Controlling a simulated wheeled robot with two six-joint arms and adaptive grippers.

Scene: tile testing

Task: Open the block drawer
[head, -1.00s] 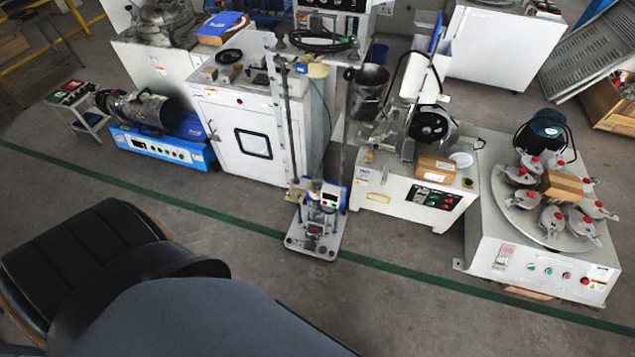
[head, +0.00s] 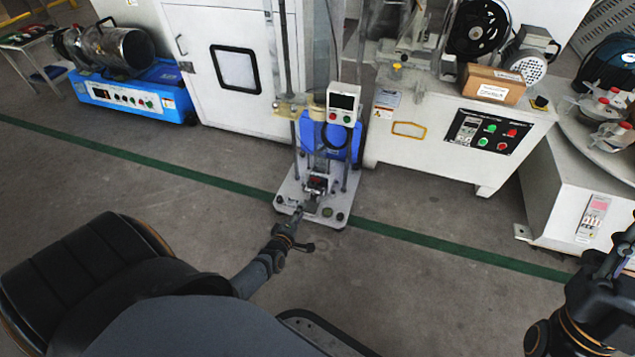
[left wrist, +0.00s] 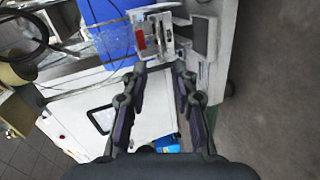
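A small metal block assembly with a red part (head: 317,183) sits low on the upright testing stand, above its pale base plate (head: 338,215). It also shows ahead of the fingers in the left wrist view (left wrist: 152,38). I cannot tell which part of it is the drawer. My left gripper (head: 297,217) is at the front of the base plate. In the left wrist view my left gripper (left wrist: 160,68) has its fingers apart, with nothing seen held between them. My right gripper (head: 618,258) is at the right edge, partly cut off.
The stand carries a display box (head: 343,104) and a blue part. A white cabinet (head: 225,75) stands behind left. A white machine with a yellow handle (head: 408,130) stands to the right.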

